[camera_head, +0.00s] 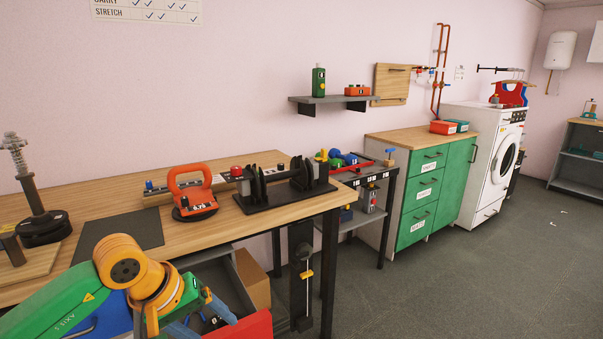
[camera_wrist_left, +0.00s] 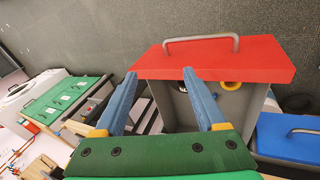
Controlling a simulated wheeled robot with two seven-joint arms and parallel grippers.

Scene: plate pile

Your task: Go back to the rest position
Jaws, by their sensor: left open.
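My left arm comes in from the lower left in the head view. My left gripper (camera_head: 202,318) is low in front of the workbench, just above an open drawer with a red front (camera_head: 242,327). In the left wrist view the gripper (camera_wrist_left: 158,76) shows two blue fingers spread wide apart with nothing between them. The red drawer front (camera_wrist_left: 215,60) with its grey bar handle lies beyond the fingertips. The fingers overlap the drawer opening in that view; I cannot tell whether they touch it. My right gripper is not in view.
The wooden workbench (camera_head: 120,205) bears an orange-handled suction lifter (camera_head: 190,195), a black rack with upright plates (camera_head: 285,185) and a dark mat (camera_head: 120,235). A yellow ring (camera_wrist_left: 230,86) shows in the drawer. A blue drawer front (camera_wrist_left: 288,138) is beside it.

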